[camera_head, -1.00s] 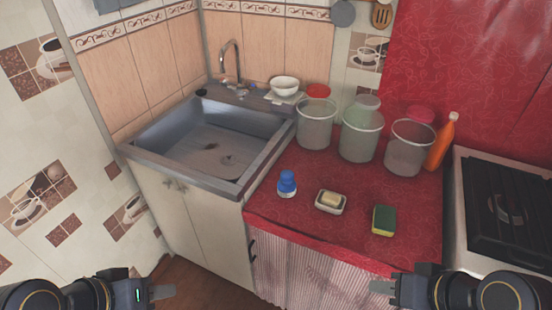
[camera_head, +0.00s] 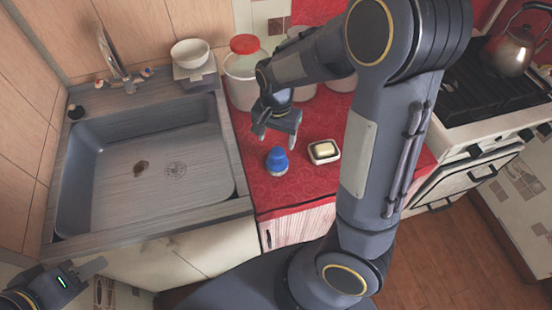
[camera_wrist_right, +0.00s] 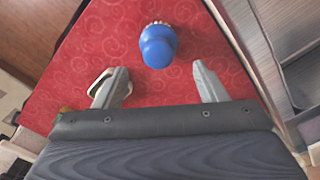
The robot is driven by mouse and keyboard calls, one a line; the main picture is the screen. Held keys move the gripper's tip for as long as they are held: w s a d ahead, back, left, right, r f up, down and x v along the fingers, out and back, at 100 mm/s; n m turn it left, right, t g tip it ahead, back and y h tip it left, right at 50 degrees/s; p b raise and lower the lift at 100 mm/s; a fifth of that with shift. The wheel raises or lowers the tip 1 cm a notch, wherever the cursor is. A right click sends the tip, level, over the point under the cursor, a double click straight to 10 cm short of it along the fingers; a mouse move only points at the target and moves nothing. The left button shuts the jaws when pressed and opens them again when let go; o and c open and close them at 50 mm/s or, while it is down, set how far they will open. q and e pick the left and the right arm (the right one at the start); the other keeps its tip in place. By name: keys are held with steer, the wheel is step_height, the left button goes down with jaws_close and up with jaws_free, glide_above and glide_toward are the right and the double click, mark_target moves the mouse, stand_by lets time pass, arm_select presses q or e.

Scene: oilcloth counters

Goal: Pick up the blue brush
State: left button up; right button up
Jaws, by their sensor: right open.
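The blue brush (camera_head: 277,160) stands on the red counter near its left edge, beside the sink. My right gripper (camera_head: 277,134) is above and just behind it in the head view, jaws open and empty. In the right wrist view the blue brush (camera_wrist_right: 158,45) lies ahead of the open right fingers (camera_wrist_right: 162,88), roughly between their lines and apart from both. My left gripper (camera_head: 88,272) is at the lower left, away from the counter; its fingers are too small and edge-on to judge.
A soap dish with soap (camera_head: 323,152) sits right of the brush. A red-lidded jar (camera_head: 240,80) stands behind. The sink (camera_head: 60,190) is at left and the stove (camera_head: 470,115) at right. My right arm hides part of the counter.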

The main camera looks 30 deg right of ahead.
mark_target(277, 152)
steer(key=f, duration=0.7)
steer(key=shift+d+f, duration=0.2)
steer(key=shift+f, duration=0.2)
steer(key=c, duration=1.4)
